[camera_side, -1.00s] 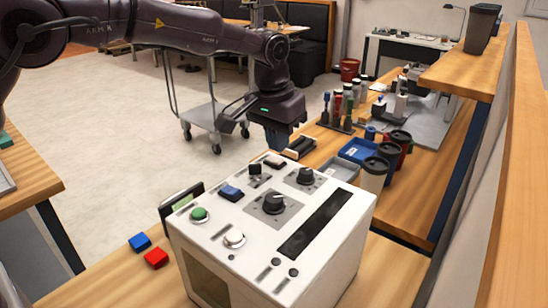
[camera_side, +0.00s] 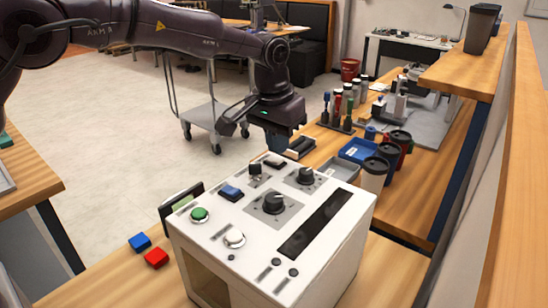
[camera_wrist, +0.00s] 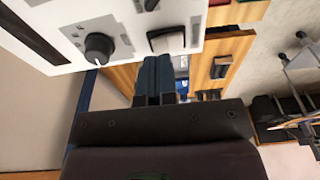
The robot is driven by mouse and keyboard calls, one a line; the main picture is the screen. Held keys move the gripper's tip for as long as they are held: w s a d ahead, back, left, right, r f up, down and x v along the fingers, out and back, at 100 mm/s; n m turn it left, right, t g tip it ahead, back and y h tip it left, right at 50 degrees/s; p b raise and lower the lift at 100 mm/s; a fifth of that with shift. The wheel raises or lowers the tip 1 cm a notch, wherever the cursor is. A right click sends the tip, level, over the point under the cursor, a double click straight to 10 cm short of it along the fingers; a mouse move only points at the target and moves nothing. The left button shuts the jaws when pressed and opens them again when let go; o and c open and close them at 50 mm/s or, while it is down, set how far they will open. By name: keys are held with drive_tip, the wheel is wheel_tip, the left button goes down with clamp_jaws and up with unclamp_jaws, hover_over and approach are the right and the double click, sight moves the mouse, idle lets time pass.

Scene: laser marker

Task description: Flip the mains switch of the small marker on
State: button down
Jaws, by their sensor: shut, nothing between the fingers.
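The small marker (camera_side: 265,235) is a white box with controls on its sloped top. A blue rocker (camera_side: 231,191) sits farther forward. No label is readable, so I cannot tell for certain which rocker is the mains switch. My gripper is shut and empty, fingers pointing down behind the back edge. In the wrist view its fingertips (camera_wrist: 156,62) appear just beside the pale rocker; contact cannot be told.
A key switch (camera_side: 256,168), black knobs (camera_side: 274,203) and green (camera_side: 200,215) and white (camera_side: 235,238) buttons share the panel. A blue tray (camera_side: 357,151) and lidded cups (camera_side: 373,175) stand to the right. Red (camera_side: 156,258) and blue (camera_side: 139,242) blocks lie left.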

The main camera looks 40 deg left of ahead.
sight(262, 172)
drive_tip(key=shift+f, duration=0.95)
idle(0.3)
drive_tip(key=shift+r, duration=3.55)
drive_tip(key=f, duration=0.1)
drive_tip(key=s, duration=0.1)
drive_tip(key=f, duration=0.1)
drive_tip(key=shift+s+a+f+m, duration=0.2)
drive_tip(key=shift+s+f+m, duration=0.1)
drive_tip(key=shift+m, duration=0.1)
drive_tip(key=shift+s+a+r+g, duration=0.1)
drive_tip(key=shift+s+a+g, duration=0.1)
drive_tip(key=shift+s, duration=0.25)
drive_tip(key=shift+s+a+r+g, duration=0.1)
drive_tip(key=shift+s+a, duration=0.1)
drive_tip(key=shift+s, duration=0.25)
drive_tip(key=s+a+r+t, duration=0.1)
drive_tip(key=s+a, duration=0.3)
drive_tip(key=s, duration=0.6)
drive_tip(key=s+a+r+t, duration=0.2)
drive_tip(key=s+a+r, duration=0.1)
drive_tip(key=s, duration=0.6)
drive_tip(key=s+a+r+t, duration=0.1)
drive_tip(key=s+a+r, duration=0.2)
drive_tip(key=s, duration=0.7)
drive_tip(key=shift+s+a+n, duration=0.3)
drive_tip(key=shift+a+n, duration=0.1)
drive_tip(key=shift+a, duration=0.55)
